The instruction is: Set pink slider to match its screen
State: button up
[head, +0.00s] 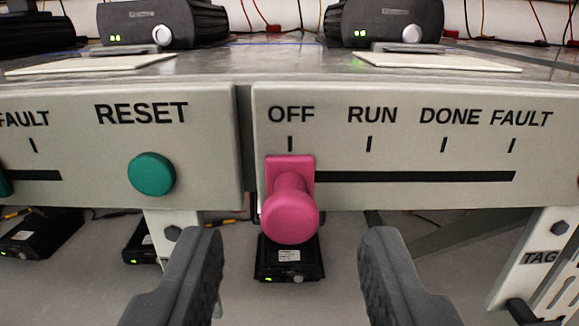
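The pink slider (290,210) is a square plate with a round knob on the right-hand panel (430,195). It sits at the left end of a dark slot (420,176), under the OFF mark. RUN, DONE and FAULT marks follow to the right along the slot. My gripper (290,250) is open, its two dark fingers apart at the bottom of the view. The knob shows between and above the fingers, and no finger appears to touch it. No screen for the slider is visible in this view.
A teal button (152,174) under RESET is on the left-hand panel (85,110). Dark devices with green lights (160,24) (385,22) stand on the bench above. Small black boxes (40,236) lie below. A white post with a TAG label (540,258) stands at lower right.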

aim_at(290, 197)
jog(key=shift+w, duration=1.4)
